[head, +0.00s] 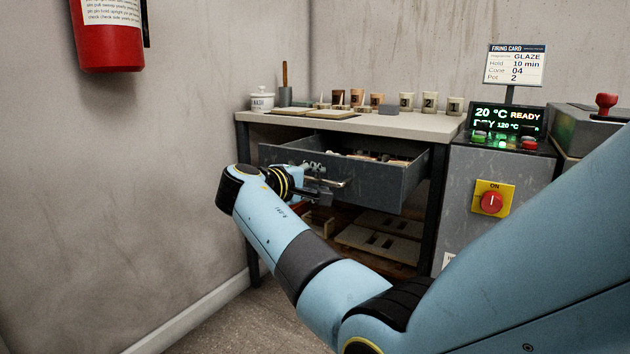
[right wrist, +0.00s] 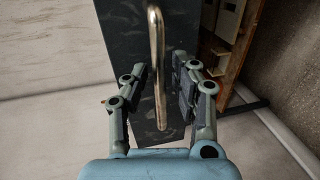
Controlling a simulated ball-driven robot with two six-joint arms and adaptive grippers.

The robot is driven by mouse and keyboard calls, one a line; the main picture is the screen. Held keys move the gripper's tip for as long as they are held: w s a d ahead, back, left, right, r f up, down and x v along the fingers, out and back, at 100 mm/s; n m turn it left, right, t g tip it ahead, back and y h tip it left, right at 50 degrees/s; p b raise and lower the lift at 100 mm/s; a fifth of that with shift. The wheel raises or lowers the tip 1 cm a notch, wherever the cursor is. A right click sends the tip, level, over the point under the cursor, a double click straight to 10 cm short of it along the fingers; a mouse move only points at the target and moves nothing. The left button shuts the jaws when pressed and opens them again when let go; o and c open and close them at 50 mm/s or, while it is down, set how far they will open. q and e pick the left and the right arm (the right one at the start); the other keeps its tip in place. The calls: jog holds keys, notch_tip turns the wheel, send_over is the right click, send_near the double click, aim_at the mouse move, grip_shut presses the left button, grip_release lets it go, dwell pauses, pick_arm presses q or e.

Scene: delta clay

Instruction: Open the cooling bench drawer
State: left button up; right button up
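The cooling bench drawer (head: 385,180) is a grey metal box. It stands pulled out from under the bench top, with its inside showing from above. Its bar handle (head: 335,183) is on the front and also shows in the right wrist view (right wrist: 157,50). My right gripper (head: 315,192) is at the handle. In the right wrist view its fingers (right wrist: 160,78) are open, one on each side of the bar, with gaps between. My left gripper is not in view.
The bench top (head: 400,122) holds several cups, boards and a white jar (head: 262,102). A shelf with slotted boards (head: 380,242) is below the drawer. A control cabinet with a red knob (head: 491,202) stands to the right. A wall is close on the left.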

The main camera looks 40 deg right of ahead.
jog(key=shift+o, duration=0.3)
jog(key=shift+a, duration=0.15)
jog(key=v, duration=0.7)
jog(key=shift+s, duration=0.15)
jog(key=shift+a, duration=0.1)
